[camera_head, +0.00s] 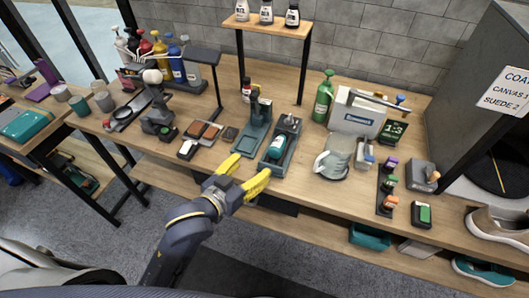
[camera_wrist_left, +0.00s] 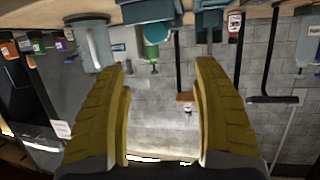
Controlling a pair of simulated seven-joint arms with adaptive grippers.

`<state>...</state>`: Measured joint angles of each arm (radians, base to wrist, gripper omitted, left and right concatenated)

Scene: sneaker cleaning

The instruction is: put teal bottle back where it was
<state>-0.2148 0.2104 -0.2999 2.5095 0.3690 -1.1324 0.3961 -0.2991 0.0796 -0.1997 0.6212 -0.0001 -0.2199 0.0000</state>
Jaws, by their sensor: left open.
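A teal bottle (camera_head: 278,145) with a pale label rests, seemingly leaning back, in a dark grey-teal holder (camera_head: 272,170) near the middle of the bench's front edge. My left gripper (camera_head: 248,173) is open and empty, its yellow fingers just in front of the holder and to the left of its near end. The fingers also frame an empty gap in the left wrist view (camera_wrist_left: 162,75), where the picture is upside down. A similar teal holder (camera_head: 252,140) stands to the left. My right gripper is not in view.
A green bottle (camera_head: 323,97) and a white case (camera_head: 356,115) stand behind to the right. Small brushes and blocks (camera_head: 207,131) lie left. A raised wooden shelf (camera_head: 270,28) stands at the back.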

